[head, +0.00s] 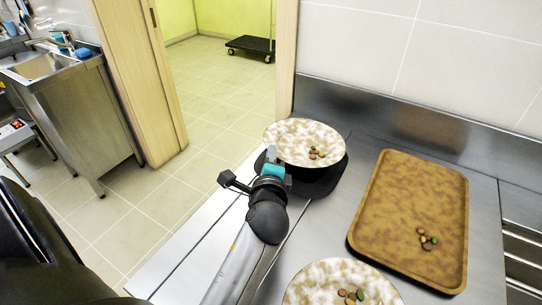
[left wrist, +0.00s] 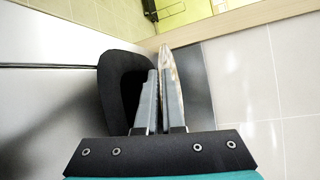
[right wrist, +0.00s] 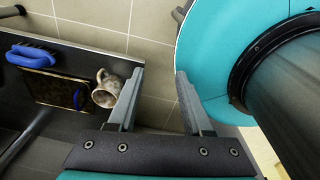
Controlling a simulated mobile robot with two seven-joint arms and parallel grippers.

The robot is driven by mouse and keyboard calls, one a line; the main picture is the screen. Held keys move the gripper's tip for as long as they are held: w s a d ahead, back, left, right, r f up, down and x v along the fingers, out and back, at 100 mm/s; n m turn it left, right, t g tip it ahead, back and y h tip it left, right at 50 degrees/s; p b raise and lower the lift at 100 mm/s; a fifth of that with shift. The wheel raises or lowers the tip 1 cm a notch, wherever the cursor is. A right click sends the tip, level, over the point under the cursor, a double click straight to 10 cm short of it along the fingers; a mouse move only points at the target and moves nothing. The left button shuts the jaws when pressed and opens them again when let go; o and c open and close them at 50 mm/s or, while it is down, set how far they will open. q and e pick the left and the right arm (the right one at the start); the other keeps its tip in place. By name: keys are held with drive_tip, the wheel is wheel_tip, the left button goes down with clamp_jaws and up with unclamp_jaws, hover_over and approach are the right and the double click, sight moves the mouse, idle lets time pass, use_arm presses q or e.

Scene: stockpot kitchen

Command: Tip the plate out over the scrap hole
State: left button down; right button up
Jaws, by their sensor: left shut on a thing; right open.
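A mottled cream-and-brown plate (head: 290,131) with a few food scraps (head: 314,153) on it is held above the scrap hole, whose black rim (head: 325,180) shows under it. The plate hides most of the opening. My left gripper (head: 276,170) is shut on the plate's near edge. In the left wrist view the plate (left wrist: 167,62) is seen edge-on between the fingers, beside the black rim (left wrist: 112,85). The plate looks about level, scraps still on top. My right gripper (right wrist: 160,95) is open and empty, away from the plate.
A brown tray (head: 405,205) with scraps lies on the steel counter at right. A second plate (head: 318,280) with scraps sits at the front. The right wrist view shows a mug (right wrist: 106,92) and a blue-handled brush (right wrist: 32,56). A sink (head: 40,66) stands far left.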

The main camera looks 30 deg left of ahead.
use_arm(q)
drive_tip(key=w+d+r+m+g+y+p, duration=0.1)
drive_tip(key=w+d+r+m+g+p, duration=0.1)
drive_tip(key=r+m+p, duration=0.3)
drive_tip(key=w+d+r+m+g+y+p, duration=0.1)
drive_tip(key=r+m+p, duration=0.3)
drive_tip(key=r+p, duration=0.8)
drive_tip(key=shift+w+d+r+m+g+y+p, duration=0.4)
drive_tip(key=shift+w+g+p, duration=0.4)
drive_tip(key=shift+p, duration=3.15)
use_arm(e)
wheel_tip(320, 180, up, 25)
drive_tip(key=a, duration=0.1)
drive_tip(key=shift+s+a+r, duration=0.2)
drive_tip(key=shift+s+a, duration=0.05)
drive_tip(key=shift+s, duration=0.15)
use_arm(q)
drive_tip(key=shift+f, duration=0.15)
